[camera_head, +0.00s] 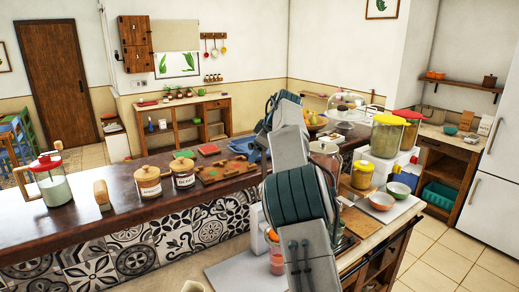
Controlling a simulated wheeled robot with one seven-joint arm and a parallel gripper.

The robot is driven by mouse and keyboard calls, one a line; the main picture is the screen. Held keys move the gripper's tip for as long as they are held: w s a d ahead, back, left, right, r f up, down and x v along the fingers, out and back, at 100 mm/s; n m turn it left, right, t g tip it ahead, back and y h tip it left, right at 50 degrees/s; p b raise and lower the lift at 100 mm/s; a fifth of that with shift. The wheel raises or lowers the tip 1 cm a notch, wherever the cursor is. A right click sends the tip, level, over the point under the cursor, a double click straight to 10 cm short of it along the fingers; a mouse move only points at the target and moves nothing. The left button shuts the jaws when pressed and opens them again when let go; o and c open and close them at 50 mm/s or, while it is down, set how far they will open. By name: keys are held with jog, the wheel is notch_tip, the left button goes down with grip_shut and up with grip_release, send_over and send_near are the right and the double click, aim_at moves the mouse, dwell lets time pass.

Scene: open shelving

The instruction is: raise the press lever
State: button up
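No press lever can be clearly made out. A glass vessel (50,184) with a red lid, a side handle and pale contents stands upright at the left end of the dark counter; a small knob rises from its lid. A white and orange appliance (258,226) stands below the counter's right part, with a cup of orange contents (277,261) at its front. My arm covers much of this appliance, so any lever on it is hidden. My arm rises through the middle of the view, and its gripper cannot be made out, apparently hidden behind the links.
The dark counter (130,178) carries two lidded jars (148,184), a wooden block (102,194) and a board (226,170) with food. Right of my arm, bowls (381,201) and a yellow-lidded jar (362,176) crowd the worktop. The floor at the right (440,260) is clear.

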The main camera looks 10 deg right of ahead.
jog(key=v, duration=1.3)
jog(key=shift+r+b, duration=0.2)
jog(key=shift+b, duration=0.1)
